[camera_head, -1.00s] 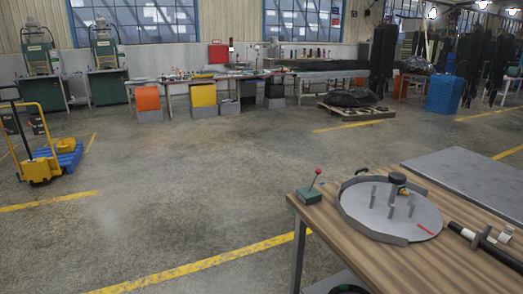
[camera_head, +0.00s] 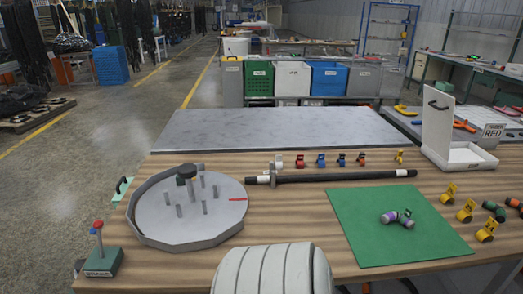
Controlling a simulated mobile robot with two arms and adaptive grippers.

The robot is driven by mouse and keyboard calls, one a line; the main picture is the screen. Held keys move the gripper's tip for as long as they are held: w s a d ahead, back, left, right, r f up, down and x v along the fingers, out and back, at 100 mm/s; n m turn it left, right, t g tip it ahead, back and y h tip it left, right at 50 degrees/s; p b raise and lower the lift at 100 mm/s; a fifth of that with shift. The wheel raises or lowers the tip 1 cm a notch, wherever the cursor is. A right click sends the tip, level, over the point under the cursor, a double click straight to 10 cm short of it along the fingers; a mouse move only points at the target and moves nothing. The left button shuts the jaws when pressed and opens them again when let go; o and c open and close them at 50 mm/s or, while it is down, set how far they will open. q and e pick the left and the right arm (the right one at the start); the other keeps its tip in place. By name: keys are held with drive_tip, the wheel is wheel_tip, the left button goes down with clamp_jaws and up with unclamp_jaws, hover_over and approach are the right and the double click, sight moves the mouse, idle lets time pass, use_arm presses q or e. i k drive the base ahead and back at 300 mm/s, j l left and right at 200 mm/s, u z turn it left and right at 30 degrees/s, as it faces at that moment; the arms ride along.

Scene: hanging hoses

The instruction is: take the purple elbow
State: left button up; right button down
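In the head view, a small fitting with a purple end (camera_head: 389,217), a dark clip and a yellow end lies on the green mat (camera_head: 365,245) on the wooden table. It looks like the purple elbow. The mat is otherwise bare. Neither my left nor my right gripper is in view.
A grey turntable with upright pegs (camera_head: 165,215) stands left. A long black rod (camera_head: 340,177) lies behind the mat, with several small coloured fittings (camera_head: 320,160) behind it. Yellow-tagged fittings (camera_head: 466,212) lie right.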

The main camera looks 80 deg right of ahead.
sight(388, 217)
drive_tip(key=z, duration=1.7)
drive_tip(key=i+j, duration=0.05)
drive_tip(key=j, duration=0.05)
